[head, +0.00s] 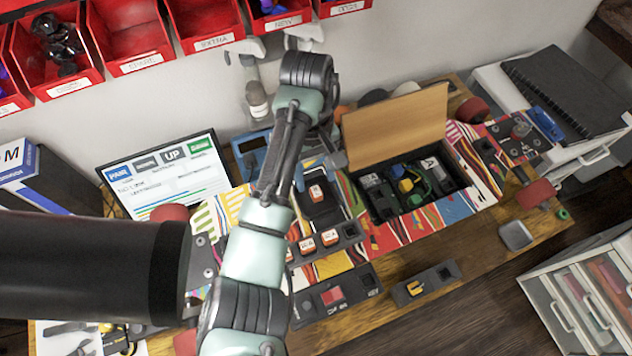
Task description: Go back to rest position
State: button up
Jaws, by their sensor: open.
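My arm rises from the bottom of the head view, over the middle of the workbench (480,262), and bends at a dark joint in front of the wall.
An open box (398,123) with a raised wooden lid stands right of my arm. A monitor (165,178) stands to the left. Red bins (130,38) hang on the wall above. Small drawers (585,300) stand at the right. A small dark tray (425,285) lies near the bench's front edge.

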notch_tip(320, 180, up, 9)
jog(key=w+p, duration=0.1)
jog(key=p, duration=0.3)
jog(key=shift+a, duration=0.2)
jog(key=w+d+r+m+t+h, duration=0.2)
jog(key=w+d+r+t, duration=0.3)
jog(key=r, duration=0.3)
jog(key=w+d+r+m+t+h, duration=0.1)
jog(key=w+d+r+t, duration=0.45)
jog(key=r, duration=0.25)
notch_tip(320, 180, up, 12)
jog(key=m+t+h, duration=0.1)
jog(key=m+t, duration=0.1)
jog(key=t, duration=0.3)
jog(key=s+a+r+t, duration=0.2)
jog(key=s+r+t, duration=0.15)
jog(key=r, duration=0.55)
jog(key=s+a+r+t, duration=0.3)
jog(key=r+t, duration=0.1)
jog(key=r, duration=0.4)
jog(key=s+a+r+t+y, duration=0.2)
jog(key=s+r+t, duration=0.1)
jog(key=s+r, duration=0.2)
jog(key=s+a+r+t+y, duration=0.2)
jog(key=s+a+r, duration=0.1)
jog(key=s+r, duration=0.2)
jog(key=s, duration=0.2)
jog(key=shift+s+n+t+y, duration=0.3)
jog(key=shift+s+t, duration=0.05)
jog(key=shift+t, duration=0.05)
